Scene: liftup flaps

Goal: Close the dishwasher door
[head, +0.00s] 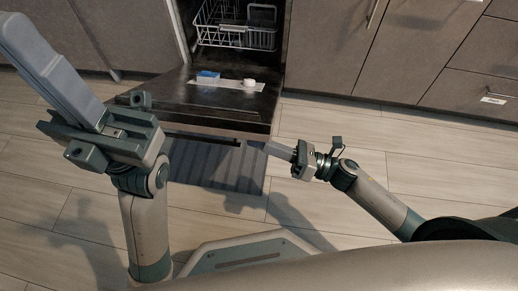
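The dishwasher door (225,108) is folded down, with its dark inner face up and a bar along its front edge. The dishwasher opening (236,50) is behind it. My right gripper (268,147) has its fingers together and empty, with the tips beside the door's front right corner. I cannot tell whether they touch it. My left gripper (42,62) is raised near the camera at the left, its long fingers together, pointing up and left. Its hand hides the floor left of the door, close to the door's left corner.
A wire rack (234,30) sits inside the dishwasher. Cabinets and drawers (400,55) stand on both sides. A dark striped mat (218,168) lies on the floor under the door's front edge. The wooden floor (400,140) at the right is clear.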

